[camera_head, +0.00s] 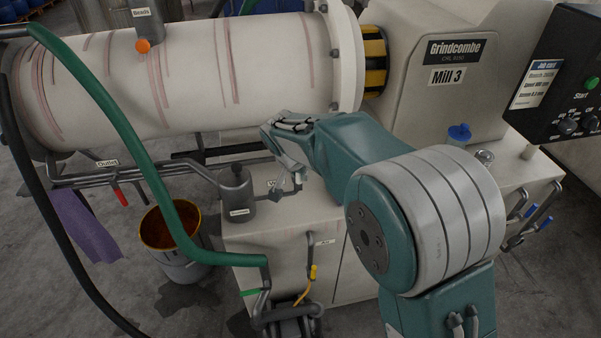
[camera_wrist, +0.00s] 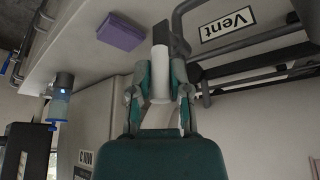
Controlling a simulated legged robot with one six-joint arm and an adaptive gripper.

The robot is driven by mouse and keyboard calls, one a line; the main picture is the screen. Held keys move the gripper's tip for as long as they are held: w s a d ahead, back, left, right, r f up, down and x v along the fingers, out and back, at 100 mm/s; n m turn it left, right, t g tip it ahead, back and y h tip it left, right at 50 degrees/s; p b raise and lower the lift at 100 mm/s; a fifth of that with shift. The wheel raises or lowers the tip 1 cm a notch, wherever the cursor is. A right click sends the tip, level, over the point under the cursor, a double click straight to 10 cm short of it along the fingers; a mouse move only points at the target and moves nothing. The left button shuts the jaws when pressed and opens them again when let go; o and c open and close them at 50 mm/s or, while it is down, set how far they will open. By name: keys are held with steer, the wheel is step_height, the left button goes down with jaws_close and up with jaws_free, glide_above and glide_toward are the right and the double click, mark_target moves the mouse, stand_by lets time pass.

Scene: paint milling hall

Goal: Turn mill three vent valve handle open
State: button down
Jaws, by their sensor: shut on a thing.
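Mill 3 (camera_head: 455,70) is a cream machine with a long white cylinder (camera_head: 200,75). My gripper (camera_head: 286,150) reaches under the cylinder's right end, above the mill's base. In the wrist view, my gripper (camera_wrist: 160,92) is shut around a white sleeve-like handle (camera_wrist: 160,72), one finger on each side. A flat dark bar (camera_wrist: 171,25) runs from the handle. The "Vent" label (camera_wrist: 228,23) is beside it, among dark pipes. In the head view, the handle cannot be made out, and a label (camera_head: 275,183) below my gripper is partly hidden.
A green hose (camera_head: 125,125) and black hose (camera_head: 40,200) cross the left. A red outlet handle (camera_head: 120,195) is above a stained bucket (camera_head: 170,240). A yellow-handled air valve (camera_head: 312,272) is low in front.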

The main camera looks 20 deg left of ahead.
steer(key=shift+s+f, duration=0.2)
steer(key=shift+f, duration=0.15)
steer(key=c, duration=0.6)
jaws_free()
steer(key=shift+a, duration=0.25)
steer(key=shift+w+r, duration=0.1)
steer(key=shift+r, duration=0.1)
steer(key=shift+r, duration=0.25)
steer(key=v, duration=1.1)
steer(key=shift+r, duration=0.1)
